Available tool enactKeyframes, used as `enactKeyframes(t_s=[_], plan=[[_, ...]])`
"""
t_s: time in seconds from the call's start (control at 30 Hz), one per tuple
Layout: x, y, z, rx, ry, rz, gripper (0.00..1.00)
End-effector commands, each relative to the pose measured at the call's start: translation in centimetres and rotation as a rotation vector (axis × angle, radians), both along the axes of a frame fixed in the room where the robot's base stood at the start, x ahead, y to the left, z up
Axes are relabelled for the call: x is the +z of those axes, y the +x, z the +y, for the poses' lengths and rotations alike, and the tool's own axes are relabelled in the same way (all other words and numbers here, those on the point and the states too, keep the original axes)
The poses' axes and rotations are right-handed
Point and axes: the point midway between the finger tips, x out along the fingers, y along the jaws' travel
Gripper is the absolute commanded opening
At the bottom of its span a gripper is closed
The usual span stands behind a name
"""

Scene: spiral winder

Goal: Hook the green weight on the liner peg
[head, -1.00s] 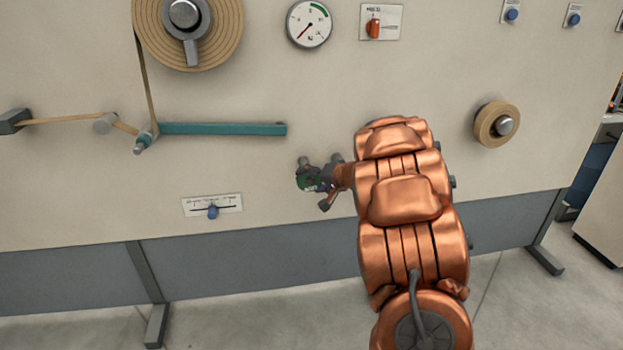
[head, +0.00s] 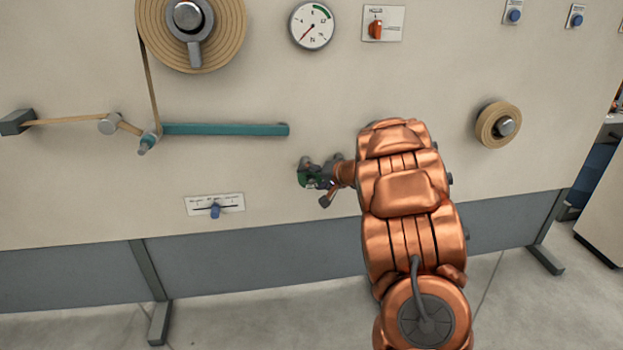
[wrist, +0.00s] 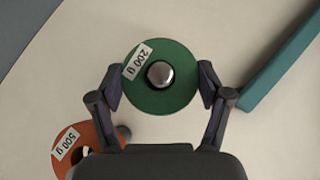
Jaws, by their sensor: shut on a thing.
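The green weight (wrist: 178,96) is a flat disc with a white "200 g" label in the wrist view. A round metal end (wrist: 160,74) shows at its centre; I cannot tell whether this is a peg or part of the weight. My gripper (wrist: 161,88) is shut on the weight, one finger at each side of its rim. In the head view the green weight (head: 304,179) is small, close to the panel and partly covered by my gripper (head: 317,178). I cannot tell which fitting is the liner peg.
An orange "500 g" weight (wrist: 72,148) is at the lower left in the wrist view. A teal bar (head: 225,129) is on the panel left of my gripper. A slider plate (head: 215,205) sits below it. A small tan roll (head: 497,124) is at right.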

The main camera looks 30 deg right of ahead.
Motion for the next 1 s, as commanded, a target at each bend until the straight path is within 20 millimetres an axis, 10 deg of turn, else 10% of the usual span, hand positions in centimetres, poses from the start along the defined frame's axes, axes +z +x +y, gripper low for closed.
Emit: enactKeyframes(t_s=[0.03, 0.07, 0.27, 0.67, 1.0], plan=[[0.0, 0.1, 0.0, -0.002, 0.000, -0.001, 0.07], [0.0, 0.1, 0.0, -0.002, 0.000, -0.001, 0.79], [0.0, 0.0, -0.1, -0.002, 0.000, -0.001, 1.00], [0.1, -0.3, -0.2, -0.004, 0.000, 0.000, 1.00], [2.7, -4.7, -1.5, -0.008, -0.001, -0.003, 1.00]])
